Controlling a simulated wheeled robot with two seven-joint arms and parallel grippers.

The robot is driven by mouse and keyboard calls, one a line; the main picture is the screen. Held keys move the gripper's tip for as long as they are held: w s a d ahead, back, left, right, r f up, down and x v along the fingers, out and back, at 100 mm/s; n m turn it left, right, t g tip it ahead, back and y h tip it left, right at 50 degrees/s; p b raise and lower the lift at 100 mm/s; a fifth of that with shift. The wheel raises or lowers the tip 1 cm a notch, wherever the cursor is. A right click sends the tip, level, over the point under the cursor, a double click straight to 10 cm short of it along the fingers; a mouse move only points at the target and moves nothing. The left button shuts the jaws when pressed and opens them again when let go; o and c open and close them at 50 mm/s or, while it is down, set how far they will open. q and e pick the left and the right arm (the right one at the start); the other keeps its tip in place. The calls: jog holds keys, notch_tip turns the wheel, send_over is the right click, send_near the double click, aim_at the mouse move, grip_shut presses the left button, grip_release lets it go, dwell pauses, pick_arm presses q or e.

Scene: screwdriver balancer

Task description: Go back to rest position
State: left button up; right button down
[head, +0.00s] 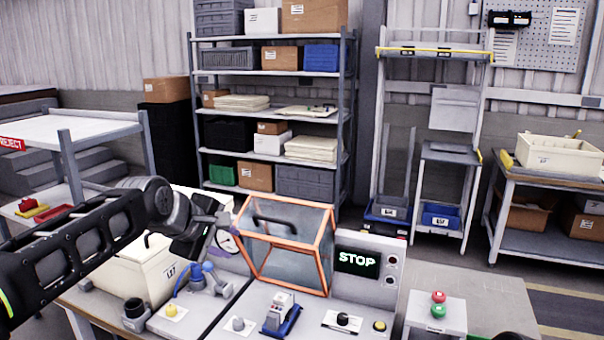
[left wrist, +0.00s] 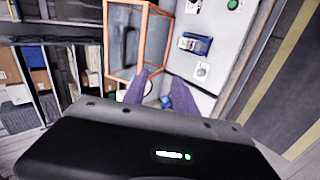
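My left arm reaches in from the left in the head view, above the workbench (head: 205,315). The orange-framed box (left wrist: 137,40) is just beyond the fingertips in that view.
A screen reading STOP (head: 357,261) stands right of the box. A cream bin (head: 140,275) is under my left arm. A blue-and-white device (head: 281,316) and several knobs sit at the bench front. A stand with red and green buttons (head: 436,318) is at right. Open floor lies behind it.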

pick_arm(q)
jog(key=w+d+f+m, duration=0.1)
jog(key=d+f+m, duration=0.15)
jog(key=f, duration=0.25)
jog(key=w+d+f+m+h, duration=0.1)
jog(key=f+m, duration=0.2)
jog(key=f, duration=0.2)
jog(key=w+d+f+m, duration=0.1)
jog(key=d+f+m, duration=0.1)
jog(key=f, duration=0.3)
jog(key=s+d+f+m, duration=0.1)
jog(key=s+f, duration=0.2)
jog(key=f, duration=0.3)
jog(key=s+f+m+g, duration=0.1)
jog(key=s+f, duration=0.1)
jog(key=f, duration=0.4)
jog(key=s+d+f+m, duration=0.1)
jog(key=s+f, duration=0.2)
jog(key=f, duration=0.3)
jog(key=s+f+g, duration=0.3)
jog(key=s+f, duration=0.8)
jog(key=s, duration=0.4)
jog(key=s+f+g, duration=0.4)
jog(key=s+f, duration=0.7)
jog(key=s, duration=0.4)
jog(key=shift+d+f+m, duration=0.2)
jog(key=shift+d+m, duration=0.15)
jog(key=shift+d, duration=0.05)
